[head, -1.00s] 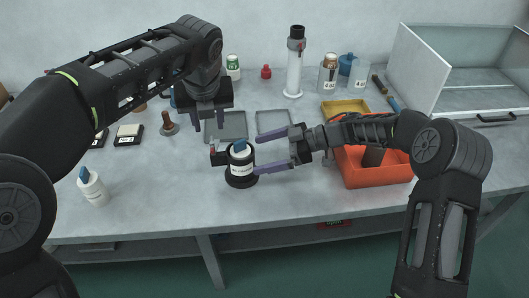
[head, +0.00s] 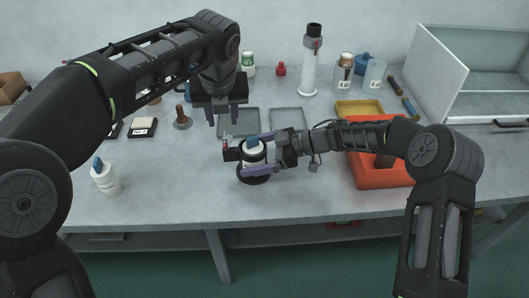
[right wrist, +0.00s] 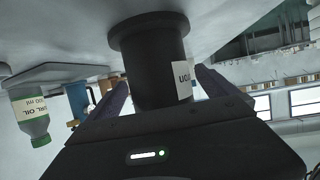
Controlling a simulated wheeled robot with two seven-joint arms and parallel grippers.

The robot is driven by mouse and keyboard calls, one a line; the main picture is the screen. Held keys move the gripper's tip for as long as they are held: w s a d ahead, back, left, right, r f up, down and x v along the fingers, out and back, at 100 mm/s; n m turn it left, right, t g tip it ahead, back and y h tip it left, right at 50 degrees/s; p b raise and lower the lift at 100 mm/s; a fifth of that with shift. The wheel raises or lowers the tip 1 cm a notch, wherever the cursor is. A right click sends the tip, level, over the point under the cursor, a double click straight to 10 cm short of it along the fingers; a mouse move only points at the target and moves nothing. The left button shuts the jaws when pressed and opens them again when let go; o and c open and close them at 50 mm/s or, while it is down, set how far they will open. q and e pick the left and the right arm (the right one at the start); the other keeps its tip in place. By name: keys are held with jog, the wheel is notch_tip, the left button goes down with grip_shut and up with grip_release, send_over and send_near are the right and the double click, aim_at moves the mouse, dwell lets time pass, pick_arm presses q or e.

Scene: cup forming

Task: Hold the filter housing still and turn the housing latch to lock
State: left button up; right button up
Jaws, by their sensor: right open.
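The filter housing (head: 251,166) is a dark upright cylinder on a round black base, with a white label and a blue piece on top. In the right wrist view it shows upside down as a dark flanged cylinder (right wrist: 153,60). A small black block with a red part (head: 231,151), perhaps the latch, sits at its left side. My right gripper (head: 246,154) is open, its purple fingers on either side of the housing; I cannot tell whether they touch it. My left gripper (head: 223,117) hangs empty with fingers apart, above and behind the housing.
A white bottle with a blue top (head: 105,179) stands at the front left. An orange bin (head: 377,177) is right of the housing under my right arm. Grey trays (head: 238,129), a stopper-like tool (head: 182,119) and a tall white cylinder (head: 310,70) stand behind. The front table is clear.

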jog(key=shift+a+f, duration=0.1)
jog(key=shift+a, duration=0.2)
jog(key=shift+c, duration=0.6)
jog(key=c, duration=1.9)
